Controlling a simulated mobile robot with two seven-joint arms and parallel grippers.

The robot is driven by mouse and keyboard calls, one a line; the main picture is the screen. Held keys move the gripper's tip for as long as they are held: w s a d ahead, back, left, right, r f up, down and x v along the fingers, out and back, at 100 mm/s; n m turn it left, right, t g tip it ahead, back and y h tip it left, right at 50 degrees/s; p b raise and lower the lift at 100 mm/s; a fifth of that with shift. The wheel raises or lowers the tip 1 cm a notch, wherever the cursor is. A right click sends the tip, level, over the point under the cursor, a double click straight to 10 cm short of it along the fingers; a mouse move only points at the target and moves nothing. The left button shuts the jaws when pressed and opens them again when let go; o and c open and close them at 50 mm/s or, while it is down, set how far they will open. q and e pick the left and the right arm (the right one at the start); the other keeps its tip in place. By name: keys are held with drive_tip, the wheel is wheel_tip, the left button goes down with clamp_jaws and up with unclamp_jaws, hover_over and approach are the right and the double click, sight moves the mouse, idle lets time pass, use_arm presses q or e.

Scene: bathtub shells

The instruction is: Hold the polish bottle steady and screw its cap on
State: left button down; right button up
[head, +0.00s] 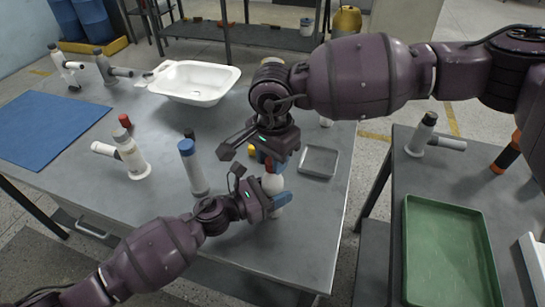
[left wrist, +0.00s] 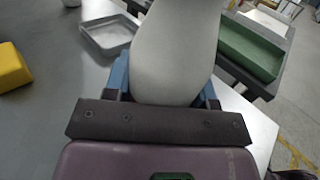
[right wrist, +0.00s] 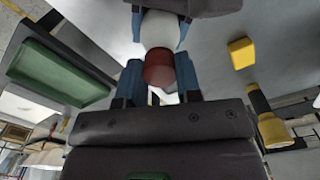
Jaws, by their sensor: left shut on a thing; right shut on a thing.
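The white polish bottle (head: 272,184) stands near the front right of the grey table. My left gripper (head: 277,200) is shut around its body from the side; in the left wrist view the pale bottle (left wrist: 175,50) fills the space between the blue fingers. My right gripper (head: 271,158) is directly above, pointing down, shut on the dark red cap (right wrist: 159,68). In the right wrist view the cap is in line with the bottle (right wrist: 160,30) and seems to meet its top. I cannot tell whether the cap's threads are engaged. The right fingers partly hide the cap in the head view.
A shallow grey tray (head: 319,162) lies to the right and a small yellow block (right wrist: 241,53) is close by. A blue-topped cylinder (head: 193,167) and a white fitting (head: 131,157) stand left. A white basin (head: 195,82) sits behind. A green tray (head: 450,250) is on the right table.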

drive_tip(key=m, duration=0.5)
drive_tip(key=o, duration=1.1)
wheel_tip(320, 180, up, 12)
use_arm(q)
drive_tip(key=shift+c, duration=1.9)
unclamp_jaws()
